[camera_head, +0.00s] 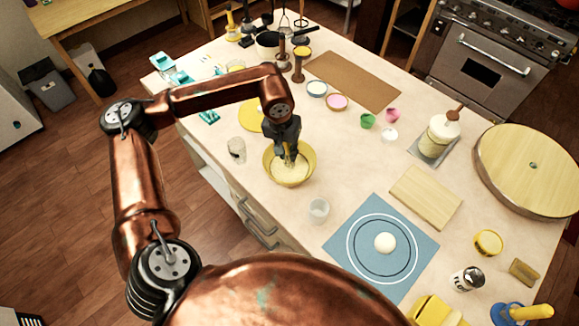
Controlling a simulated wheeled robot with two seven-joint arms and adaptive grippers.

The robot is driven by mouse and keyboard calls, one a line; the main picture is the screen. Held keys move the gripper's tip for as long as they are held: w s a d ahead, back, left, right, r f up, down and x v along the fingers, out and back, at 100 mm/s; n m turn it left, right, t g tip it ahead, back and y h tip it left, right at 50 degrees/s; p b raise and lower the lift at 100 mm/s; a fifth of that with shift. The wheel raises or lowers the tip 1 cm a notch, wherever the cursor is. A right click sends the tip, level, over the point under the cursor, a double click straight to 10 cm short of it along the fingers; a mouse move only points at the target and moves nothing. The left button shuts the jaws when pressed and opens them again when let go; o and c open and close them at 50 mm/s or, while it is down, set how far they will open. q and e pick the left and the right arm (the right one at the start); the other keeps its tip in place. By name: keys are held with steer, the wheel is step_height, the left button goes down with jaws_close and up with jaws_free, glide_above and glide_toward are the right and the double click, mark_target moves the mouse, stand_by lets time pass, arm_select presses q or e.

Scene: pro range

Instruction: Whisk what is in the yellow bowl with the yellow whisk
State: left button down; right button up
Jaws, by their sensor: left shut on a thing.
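The yellow bowl (310,163) stands on the worktop near its left edge, with a pale, creamy content (288,173) in it. My left gripper (287,152) points down right over the bowl and is shut. A thin piece of the whisk (289,161) shows below the fingers and reaches down into the bowl. The gripper and the bowl hide most of the whisk, so I cannot tell how deep it sits. My right gripper is not in the picture.
A glass (236,150) stands close left of the bowl and another (318,210) in front of it. A blue mat (345,262) with a white ball of dough (385,243) lies at the front. A wooden board (425,197) and a round wooden board (530,165) lie right.

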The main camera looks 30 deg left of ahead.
mark_target(286, 146)
arm_select(q)
steer(key=shift+w+a, duration=0.1)
steer(key=shift+a, duration=0.3)
steer(key=shift+s+d+r+p, duration=0.15)
steer(key=shift+r+p, duration=0.3)
steer(key=shift+r, duration=0.45)
steer(key=shift+s+d+r+p, duration=0.1)
steer(key=shift+r+p, duration=0.3)
steer(key=shift+r, duration=0.45)
steer(key=shift+s+d+r+p, duration=0.15)
steer(key=shift+r+p, duration=0.25)
steer(key=shift+r, duration=0.5)
steer(key=shift+s+d+r+p, duration=0.1)
steer(key=shift+r+p, duration=0.3)
steer(key=shift+r, duration=0.45)
steer(key=shift+r+p, duration=0.85)
steer(key=shift+r, duration=0.8)
steer(key=shift+r+p, duration=0.4)
steer(key=shift+r, duration=0.45)
